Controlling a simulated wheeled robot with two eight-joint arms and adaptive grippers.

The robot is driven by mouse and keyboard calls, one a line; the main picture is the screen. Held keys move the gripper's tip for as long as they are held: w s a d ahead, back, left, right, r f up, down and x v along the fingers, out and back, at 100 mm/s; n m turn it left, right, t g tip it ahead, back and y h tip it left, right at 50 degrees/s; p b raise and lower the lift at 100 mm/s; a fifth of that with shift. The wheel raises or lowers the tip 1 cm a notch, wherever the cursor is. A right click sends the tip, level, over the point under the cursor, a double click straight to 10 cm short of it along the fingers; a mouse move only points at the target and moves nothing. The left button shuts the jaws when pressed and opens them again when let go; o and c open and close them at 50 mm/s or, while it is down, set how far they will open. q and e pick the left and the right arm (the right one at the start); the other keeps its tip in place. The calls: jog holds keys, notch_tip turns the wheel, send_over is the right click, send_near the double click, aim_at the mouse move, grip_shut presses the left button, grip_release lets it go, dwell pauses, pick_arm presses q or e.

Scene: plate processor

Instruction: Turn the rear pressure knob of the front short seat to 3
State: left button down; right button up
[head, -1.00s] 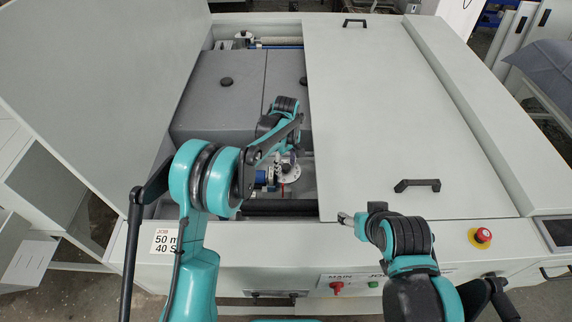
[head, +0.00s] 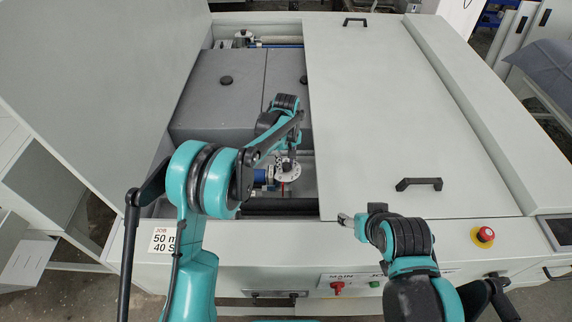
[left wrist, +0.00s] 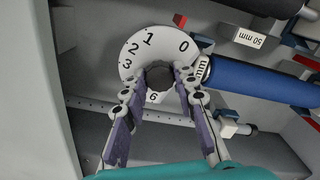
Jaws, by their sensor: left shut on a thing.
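The white numbered dial of a pressure knob shows in the left wrist view (left wrist: 132,56) and, small, in the head view (head: 289,174). Its numerals 0, 1, 2, 3 and 6 are readable; the rest are covered by my fingers. A small red mark (left wrist: 180,20) sits beyond the rim, between 0 and 1. The dark round knob middle (left wrist: 160,77) is between the fingertips of my left gripper (left wrist: 161,72), which is shut on it. My left gripper also reaches into the machine opening in the head view (head: 287,160). My right gripper (head: 345,218) is off the dial; its jaws are too small to judge.
A blue roller (left wrist: 250,82) lies right of the dial, near a "50 mm" label (left wrist: 249,38). A grey cover panel (head: 390,110) borders the opening on the right. A raised lid (head: 90,90) stands on the left. A red emergency button (head: 485,234) is at the front right.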

aim_at(286, 165)
pick_arm(q)
jog(key=m+b, duration=0.1)
jog(key=m, duration=0.3)
jog(key=shift+m, duration=0.3)
pick_arm(e)
jog(key=shift+f, duration=0.6)
pick_arm(q)
jog(key=m+b, duration=0.1)
jog(key=m, duration=0.4)
pick_arm(e)
jog(key=shift+f, duration=0.45)
pick_arm(q)
jog(key=m, duration=0.5)
pick_arm(e)
jog(key=shift+f, duration=0.25)
pick_arm(q)
jog(key=m, duration=0.5)
jog(key=shift+b, duration=0.4)
pick_arm(e)
jog(key=shift+f, duration=0.2)
pick_arm(q)
jog(key=c, duration=1.2)
grip_release()
notch_tip(286, 165, up, 12)
